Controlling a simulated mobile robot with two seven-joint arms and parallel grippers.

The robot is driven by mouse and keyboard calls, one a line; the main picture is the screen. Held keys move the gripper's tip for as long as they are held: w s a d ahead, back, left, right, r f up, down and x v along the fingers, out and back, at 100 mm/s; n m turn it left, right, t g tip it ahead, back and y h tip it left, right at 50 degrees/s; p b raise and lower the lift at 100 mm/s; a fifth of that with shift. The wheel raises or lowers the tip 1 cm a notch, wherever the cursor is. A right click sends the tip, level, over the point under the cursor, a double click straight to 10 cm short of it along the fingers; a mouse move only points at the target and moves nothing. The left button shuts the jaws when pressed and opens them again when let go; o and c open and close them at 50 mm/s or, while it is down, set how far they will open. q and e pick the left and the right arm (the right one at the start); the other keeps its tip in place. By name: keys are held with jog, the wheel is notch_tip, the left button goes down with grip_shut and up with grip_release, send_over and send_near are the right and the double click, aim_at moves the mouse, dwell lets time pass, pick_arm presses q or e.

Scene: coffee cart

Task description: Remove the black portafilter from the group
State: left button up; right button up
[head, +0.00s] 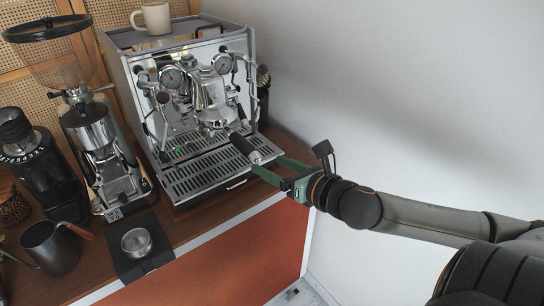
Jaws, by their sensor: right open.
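The black portafilter (243,145) is in the group (214,115) of the chrome espresso machine (190,95), its black handle pointing down and to the right toward the front. My right gripper (262,163) comes in from the right at the handle's end. Its green fingers are open near the handle's tip; I cannot tell whether they touch it. My left gripper is not in view.
A cream mug (153,18) stands on top of the machine. The drip tray (205,171) lies below the group. Grinders (95,135) stand to the left. A dark pitcher (50,247) and a metal cup on a black mat (127,268) are at front left. A wall is at right.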

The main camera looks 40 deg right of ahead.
aim_at(254, 151)
jog(key=shift+w+a+r+n+b, duration=0.25)
jog(key=shift+w+r+n, duration=0.25)
jog(key=shift+w, duration=0.25)
jog(key=shift+w+a+r+n+b, duration=0.2)
jog(key=shift+w+r+n, duration=0.25)
jog(key=shift+w, duration=0.3)
jog(key=x, duration=0.5)
jog(key=shift+f, duration=0.1)
jog(key=shift+w+p, duration=0.15)
jog(key=shift+p, duration=0.25)
jog(key=shift+c, duration=0.2)
grip_shut()
